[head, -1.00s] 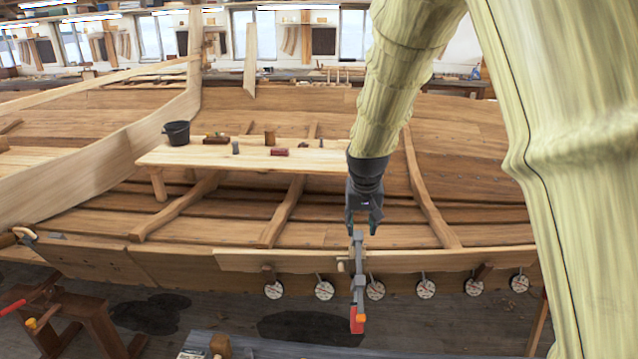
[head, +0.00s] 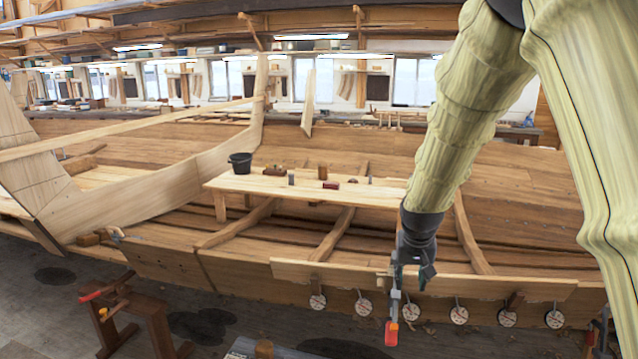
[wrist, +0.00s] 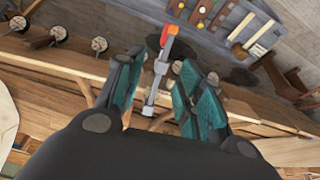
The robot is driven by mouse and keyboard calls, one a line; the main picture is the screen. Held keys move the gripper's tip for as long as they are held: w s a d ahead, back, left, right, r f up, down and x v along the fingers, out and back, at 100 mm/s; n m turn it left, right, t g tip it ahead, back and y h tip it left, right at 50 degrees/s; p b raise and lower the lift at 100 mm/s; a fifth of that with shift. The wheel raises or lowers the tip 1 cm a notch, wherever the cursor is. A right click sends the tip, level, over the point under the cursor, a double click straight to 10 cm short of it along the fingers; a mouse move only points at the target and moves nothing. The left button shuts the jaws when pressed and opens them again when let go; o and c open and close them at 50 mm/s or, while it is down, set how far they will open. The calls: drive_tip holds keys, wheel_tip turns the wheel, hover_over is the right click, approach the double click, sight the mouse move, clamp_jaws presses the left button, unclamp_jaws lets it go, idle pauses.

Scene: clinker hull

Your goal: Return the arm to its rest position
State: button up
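My gripper (head: 420,284) hangs on my arm over the near edge of the hull, just right of a grey bar clamp (head: 396,300) with an orange-red handle. The clamp hangs upright at the hull plank (head: 345,279). Nothing is held. The clamp's upper jaw is partly hidden by my gripper in the head view.
A wooden bench (head: 300,186) inside the hull carries a black bucket (head: 240,162) and small tools. Several round white discs line the plank's lower edge. A sawhorse (head: 150,310) stands at lower left. Tools on a grey surface (wrist: 245,25) show in the wrist view.

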drive_tip(key=s+d+f+g, duration=0.1)
drive_tip(key=s+f, duration=0.3)
drive_tip(key=f, duration=0.5)
drive_tip(key=s+f+b, duration=0.1)
drive_tip(key=s+f, duration=0.3)
drive_tip(key=f, duration=0.5)
drive_tip(key=s+d+f+g, duration=0.1)
drive_tip(key=s+f, duration=0.3)
drive_tip(key=f, duration=0.5)
drive_tip(key=s+f, duration=0.6)
drive_tip(key=s, duration=0.5)
drive_tip(key=s+a+f+n+g+b, duration=0.1)
drive_tip(key=s+f, duration=0.6)
drive_tip(key=s, duration=0.3)
drive_tip(key=s+f+y+b, duration=0.1)
drive_tip(key=s+f, duration=0.5)
drive_tip(key=s, duration=0.5)
drive_tip(key=shift+s+a+f+n+g, duration=0.25)
drive_tip(key=shift+s+f+n+g, duration=0.05)
drive_tip(key=shift+g, duration=0.1)
